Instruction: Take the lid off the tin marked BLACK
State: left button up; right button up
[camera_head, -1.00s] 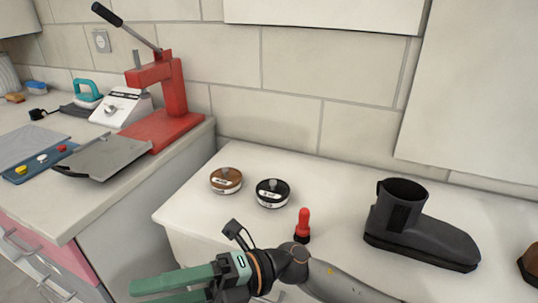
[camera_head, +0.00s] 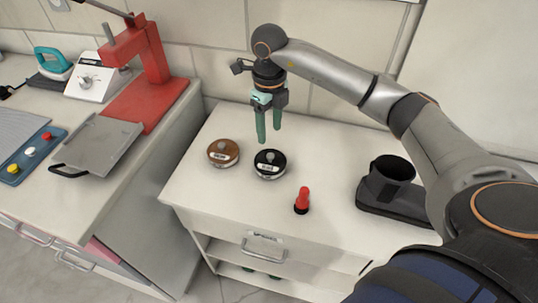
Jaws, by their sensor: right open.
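The black tin (camera_head: 270,164) stands upright on the white counter, with its lid on and a grey knob on top. A brown tin (camera_head: 223,153) stands just to its left, also lidded. My right gripper (camera_head: 269,138) points down above the black tin, its green fingers a little apart with nothing between them. The fingertips are close to the lid's knob, and I see no clear contact. The label on the black tin is too small to read. My left gripper is not in view.
A dark boot (camera_head: 390,187) is farther right, partly behind my arm. A red press (camera_head: 148,75) stands on the left counter.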

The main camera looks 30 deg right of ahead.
aim_at(270, 155)
notch_tip(270, 155, down, 9)
jog(key=shift+d+r+p, duration=0.1)
jog(key=shift+p, duration=0.4)
jog(key=shift+c, duration=0.4)
grip_shut()
